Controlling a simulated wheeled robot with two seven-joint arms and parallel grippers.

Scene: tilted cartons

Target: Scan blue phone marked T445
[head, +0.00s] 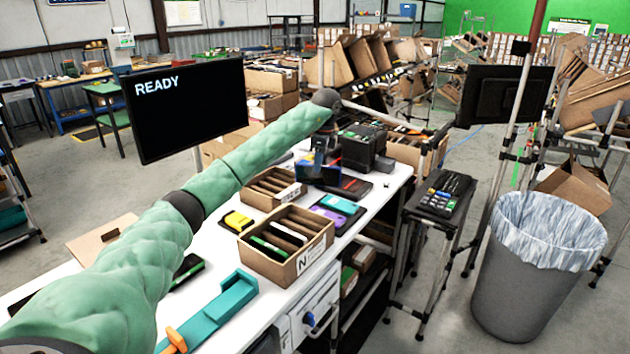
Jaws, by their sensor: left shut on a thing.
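My left arm reaches across the white table to its far side. My left gripper (320,160) is small and dark there, shut on a dark blue phone (308,174). The phone is held just in front of a black box-shaped device (357,147); whether they touch is unclear. No T445 mark is readable. A light blue phone (338,204) lies beside a purple one (325,216) on a dark tray. The black monitor (185,110) reads READY. My right gripper is out of view.
An open carton (318,252) with several slim items stands at the table's front, with another carton (270,187) behind it. A yellow item (238,220) and a teal holder (222,305) lie nearby. A keypad stand (440,193) and grey bin (540,270) stand right.

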